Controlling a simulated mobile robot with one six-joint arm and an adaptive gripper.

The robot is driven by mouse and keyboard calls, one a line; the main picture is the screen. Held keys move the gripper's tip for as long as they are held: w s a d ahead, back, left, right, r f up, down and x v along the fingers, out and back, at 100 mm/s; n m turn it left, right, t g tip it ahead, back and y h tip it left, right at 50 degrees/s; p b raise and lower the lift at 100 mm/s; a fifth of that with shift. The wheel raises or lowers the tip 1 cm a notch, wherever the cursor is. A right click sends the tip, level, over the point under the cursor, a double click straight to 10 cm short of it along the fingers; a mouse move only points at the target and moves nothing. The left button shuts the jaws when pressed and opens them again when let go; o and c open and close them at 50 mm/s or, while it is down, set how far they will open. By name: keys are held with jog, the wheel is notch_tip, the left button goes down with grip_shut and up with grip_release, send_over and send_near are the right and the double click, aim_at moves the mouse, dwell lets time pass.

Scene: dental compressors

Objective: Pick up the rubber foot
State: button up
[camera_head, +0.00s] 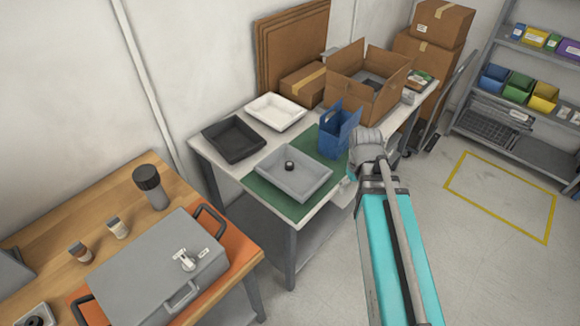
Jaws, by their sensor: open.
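A small black round piece, which looks like the rubber foot (290,166), sits inside a shallow grey tray (264,182), near its far side. The tray rests on a green mat (292,208) on the white-topped table. My turquoise and grey arm reaches in from the lower right, and its grey joint is just right of the mat. My gripper's fingers do not show; they seem hidden behind or below the arm. Nothing touches the black piece in this view.
A black tray (233,141), a white tray (275,112) and an open carton (366,84) stand behind. A wooden bench (60,213) with a grey case (150,262) is at front left.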

jog(key=w+a+n, duration=1)
jog(key=w+n, duration=0.1)
jog(key=w, duration=0.1)
jog(key=n, duration=1)
send_over(289, 164)
jog(key=shift+s+f+b, duration=0.3)
jog(key=shift+s, duration=0.05)
jog(key=shift+f, duration=0.15)
notch_tip(289, 164, down, 8)
jog(key=b, duration=0.8)
jog(key=shift+f+b, duration=0.2)
jog(key=shift+b, duration=0.15)
jog(key=f+b, duration=0.1)
jog(key=w+f+b, duration=0.1)
jog(key=f+b, duration=0.1)
jog(key=shift+d+f, duration=0.1)
jog(key=shift+f, duration=0.1)
jog(key=shift+f+b, duration=0.9)
jog(key=shift+b, duration=0.2)
